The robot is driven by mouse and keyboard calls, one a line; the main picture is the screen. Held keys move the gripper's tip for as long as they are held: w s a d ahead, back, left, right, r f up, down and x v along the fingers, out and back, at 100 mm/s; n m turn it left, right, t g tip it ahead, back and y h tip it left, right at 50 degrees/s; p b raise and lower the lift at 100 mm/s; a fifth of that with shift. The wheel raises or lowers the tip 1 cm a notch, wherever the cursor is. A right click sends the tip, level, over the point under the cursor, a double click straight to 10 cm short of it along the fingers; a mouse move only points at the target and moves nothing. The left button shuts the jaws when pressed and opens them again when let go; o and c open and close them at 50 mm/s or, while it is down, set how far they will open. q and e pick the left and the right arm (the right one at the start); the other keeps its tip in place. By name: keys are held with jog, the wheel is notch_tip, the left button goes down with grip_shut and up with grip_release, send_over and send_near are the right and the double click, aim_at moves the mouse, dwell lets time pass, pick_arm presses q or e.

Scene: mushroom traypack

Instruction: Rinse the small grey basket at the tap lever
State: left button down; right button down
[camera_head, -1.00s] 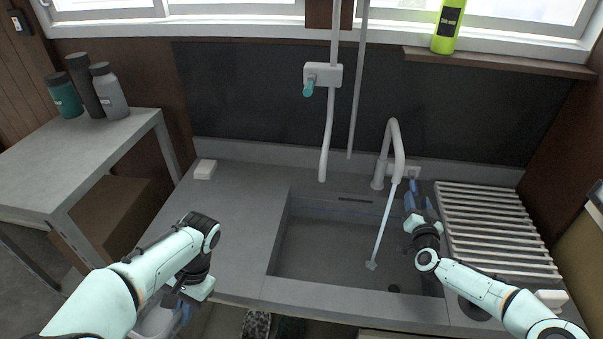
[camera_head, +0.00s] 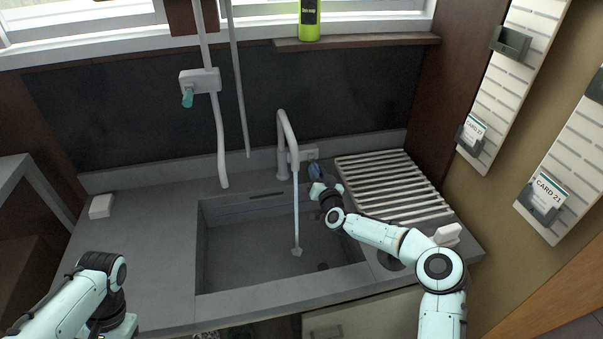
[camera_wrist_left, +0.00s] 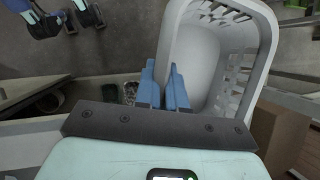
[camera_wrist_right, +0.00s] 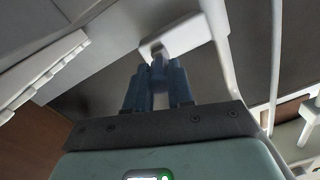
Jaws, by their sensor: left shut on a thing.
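My left gripper (camera_wrist_left: 162,82) is shut on the rim of the small grey basket (camera_wrist_left: 266,45) in the left wrist view. The basket has slotted walls, and its visible inside looks empty. In the head view only my left arm shows at lower left; the basket is out of frame. The curved tap (camera_head: 283,125) stands behind the sink (camera_head: 230,285), with a stream of water (camera_head: 296,215) falling into the basin. My right gripper (camera_head: 316,172) is at the tap's right side. In the right wrist view its fingers (camera_wrist_right: 158,82) are slightly apart, close around a small bluish part, apparently the tap lever (camera_wrist_right: 158,66).
A slatted drying rack (camera_head: 390,185) lies right of the sink. A hanging hose (camera_head: 220,140) and its wall valve (camera_head: 199,80) are behind the sink's left side. A small white block (camera_head: 101,206) sits on the left counter. Card boards (camera_head: 515,80) hang on the right wall.

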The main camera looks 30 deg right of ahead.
jog(key=shift+a+f+g+y+b, duration=0.3)
jog(key=shift+a+y+b, duration=0.15)
jog(key=shift+b, duration=0.4)
jog(key=shift+d+r+g+b, duration=0.1)
jog(key=shift+r+g+b, duration=0.15)
jog(key=shift+b, duration=0.25)
jog(key=shift+d+r, duration=0.1)
jog(key=shift+r, duration=0.15)
jog(key=shift+d+r, duration=0.1)
jog(key=c, duration=1)
grip_release()
jog(key=shift+r, duration=0.15)
jog(key=shift+d, duration=0.1)
jog(key=shift+s, duration=0.1)
